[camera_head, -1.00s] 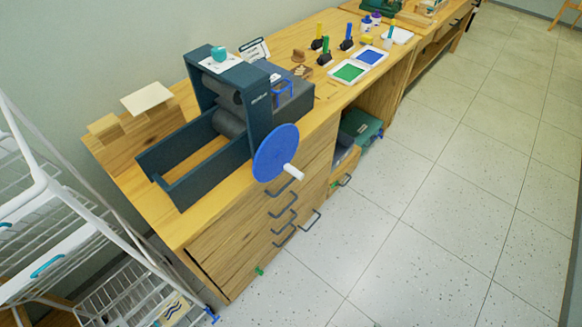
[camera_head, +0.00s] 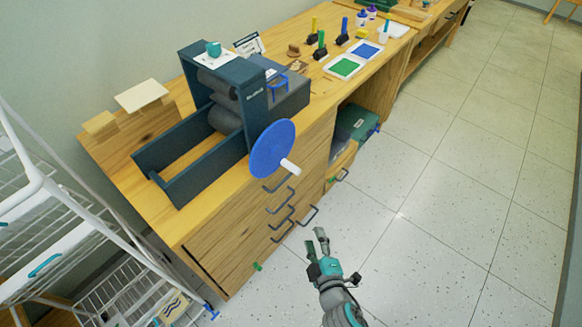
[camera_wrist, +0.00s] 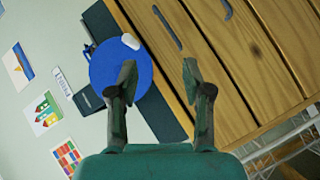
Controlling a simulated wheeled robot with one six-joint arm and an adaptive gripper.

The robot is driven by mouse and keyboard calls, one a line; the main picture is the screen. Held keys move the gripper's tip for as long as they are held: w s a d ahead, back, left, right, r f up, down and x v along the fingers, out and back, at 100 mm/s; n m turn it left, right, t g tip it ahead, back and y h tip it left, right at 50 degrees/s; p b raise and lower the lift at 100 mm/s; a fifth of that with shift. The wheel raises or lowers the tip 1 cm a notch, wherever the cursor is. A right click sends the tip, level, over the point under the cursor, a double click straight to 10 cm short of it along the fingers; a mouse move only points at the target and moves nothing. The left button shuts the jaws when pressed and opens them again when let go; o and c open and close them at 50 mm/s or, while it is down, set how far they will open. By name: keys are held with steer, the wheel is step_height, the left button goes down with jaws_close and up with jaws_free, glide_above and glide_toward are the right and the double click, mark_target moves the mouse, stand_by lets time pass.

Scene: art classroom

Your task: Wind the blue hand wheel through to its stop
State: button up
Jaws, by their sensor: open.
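The blue hand wheel (camera_head: 270,146) is a flat disc on the side of the dark press (camera_head: 222,100), facing the aisle. Its white handle (camera_head: 290,167) sticks out near the lower right of the disc. In the wrist view the wheel (camera_wrist: 112,62) shows ahead at the left, with the white handle (camera_wrist: 130,41) near its upper right. My gripper (camera_head: 322,242) is in front of the drawers, below and to the right of the wheel, apart from it. Its two fingers (camera_wrist: 158,80) are spread with nothing between them, and the left finger overlaps the wheel in the wrist view.
Drawers with dark handles (camera_head: 285,215) are below the press. A white wire rack (camera_head: 100,270) stands at the left. The tiled floor (camera_head: 450,190) at the right is clear.

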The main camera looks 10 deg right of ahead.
mark_target(291, 168)
steer(key=w+r+n, duration=0.1)
steer(key=w, duration=0.7)
steer(key=w+r+n+h, duration=0.1)
steer(key=w, duration=0.7)
steer(key=w+a+r+t+h, duration=0.1)
steer(key=w, duration=0.7)
steer(key=shift+w+n, duration=0.1)
steer(key=shift+n, duration=0.3)
jaws_close()
